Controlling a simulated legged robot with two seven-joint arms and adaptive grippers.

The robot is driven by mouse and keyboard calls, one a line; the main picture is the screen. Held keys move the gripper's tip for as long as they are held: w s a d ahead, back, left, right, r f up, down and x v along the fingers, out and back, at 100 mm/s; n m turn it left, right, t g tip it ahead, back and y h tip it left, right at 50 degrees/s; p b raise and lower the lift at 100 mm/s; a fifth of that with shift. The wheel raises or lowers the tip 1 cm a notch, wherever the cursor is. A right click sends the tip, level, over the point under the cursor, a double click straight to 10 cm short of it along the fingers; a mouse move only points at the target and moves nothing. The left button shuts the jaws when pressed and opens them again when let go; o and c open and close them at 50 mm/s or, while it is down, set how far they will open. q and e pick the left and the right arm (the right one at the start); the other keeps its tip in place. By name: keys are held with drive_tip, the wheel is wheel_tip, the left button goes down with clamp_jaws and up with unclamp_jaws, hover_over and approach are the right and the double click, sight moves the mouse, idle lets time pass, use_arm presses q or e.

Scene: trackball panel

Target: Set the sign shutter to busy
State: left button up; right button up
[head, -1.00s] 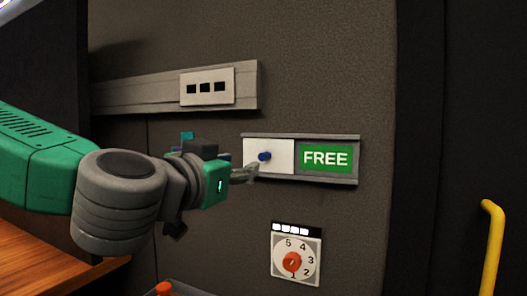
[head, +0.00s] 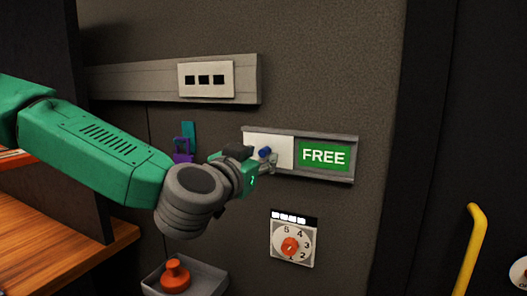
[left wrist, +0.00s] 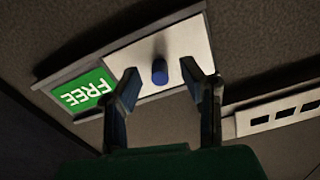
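The sign (head: 324,155) on the wall shows a green FREE field on its right. The white shutter (head: 284,151) covers the left half and carries a small blue knob (head: 265,152). In the left wrist view the blue knob (left wrist: 160,71) stands out from the white shutter (left wrist: 183,47), with the green FREE field (left wrist: 84,95) beside it. My left gripper (head: 268,161) is at the knob in the head view. In the wrist view its two fingers (left wrist: 161,78) are spread, one on each side of the knob, with gaps. My right gripper is not in view.
A rail with a three-slot plate (head: 206,79) is above the sign. A dial (head: 291,242) with numbers is below it. A grey tray (head: 207,279) with a red knob-like object (head: 175,276) is at lower left. A yellow handle (head: 470,246) is at right.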

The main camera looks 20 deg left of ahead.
sight(328, 157)
use_arm(q)
drive_tip(key=shift+w, duration=0.8)
drive_tip(key=shift+c, duration=0.5)
clamp_jaws()
drive_tip(key=shift+d+r, duration=0.15)
drive_tip(key=shift+d, duration=0.45)
drive_tip(key=d+p, duration=0.2)
drive_tip(key=d, duration=0.9)
drive_tip(key=shift+s+p, duration=0.2)
drive_tip(key=shift+p, duration=0.15)
drive_tip(key=shift+a, duration=0.25)
drive_tip(key=shift+o, duration=0.5)
unclamp_jaws()
drive_tip(key=shift+d, duration=0.5)
